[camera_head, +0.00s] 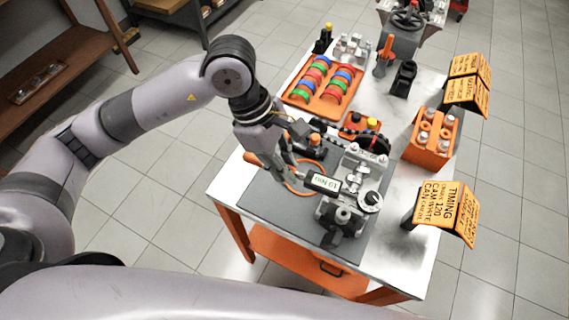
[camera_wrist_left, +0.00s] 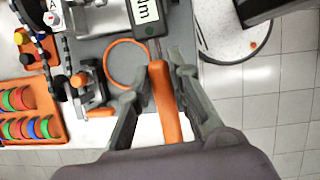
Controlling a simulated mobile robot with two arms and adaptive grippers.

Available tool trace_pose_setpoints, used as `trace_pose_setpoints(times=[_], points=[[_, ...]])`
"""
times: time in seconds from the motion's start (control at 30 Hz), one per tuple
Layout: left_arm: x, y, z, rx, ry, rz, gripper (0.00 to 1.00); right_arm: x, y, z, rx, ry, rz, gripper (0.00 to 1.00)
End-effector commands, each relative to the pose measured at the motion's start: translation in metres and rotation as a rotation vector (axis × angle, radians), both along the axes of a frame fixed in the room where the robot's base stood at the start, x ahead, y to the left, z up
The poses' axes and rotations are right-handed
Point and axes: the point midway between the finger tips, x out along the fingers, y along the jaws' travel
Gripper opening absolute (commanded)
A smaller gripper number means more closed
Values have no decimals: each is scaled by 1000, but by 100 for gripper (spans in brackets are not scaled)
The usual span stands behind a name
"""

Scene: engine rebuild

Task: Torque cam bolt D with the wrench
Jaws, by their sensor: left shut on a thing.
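The torque wrench (camera_head: 322,182) has a dark body, a display that reads about 10 Nm and an orange handle. My left gripper (camera_head: 286,166) is shut on it. In the left wrist view the orange handle (camera_wrist_left: 165,105) lies between the fingers of the left gripper (camera_wrist_left: 163,85). The wrench's far end reaches the silver engine assembly (camera_head: 352,185) on the grey mat. Whether it sits on a bolt is too small to tell. I cannot pick out cam bolt D by its letter. My right gripper is not in view.
An orange ring (camera_head: 305,190) lies on the mat (camera_head: 265,205). An orange tray (camera_head: 325,88) of coloured shells is at the back left. An orange box (camera_head: 430,148) and a timing sign (camera_head: 447,212) stand on the right. Free table top (camera_head: 395,262) lies at the front right.

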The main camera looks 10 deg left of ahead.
Motion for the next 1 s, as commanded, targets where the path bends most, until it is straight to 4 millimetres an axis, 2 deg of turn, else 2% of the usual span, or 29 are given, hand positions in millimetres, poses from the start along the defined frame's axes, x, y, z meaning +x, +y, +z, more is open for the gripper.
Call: trace_pose_setpoints(times=[0.47,1.0], points=[[1,0,1,-1,-1,-2,0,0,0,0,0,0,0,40],[6,-1,0,-2,-3,-33,0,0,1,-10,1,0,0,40]])
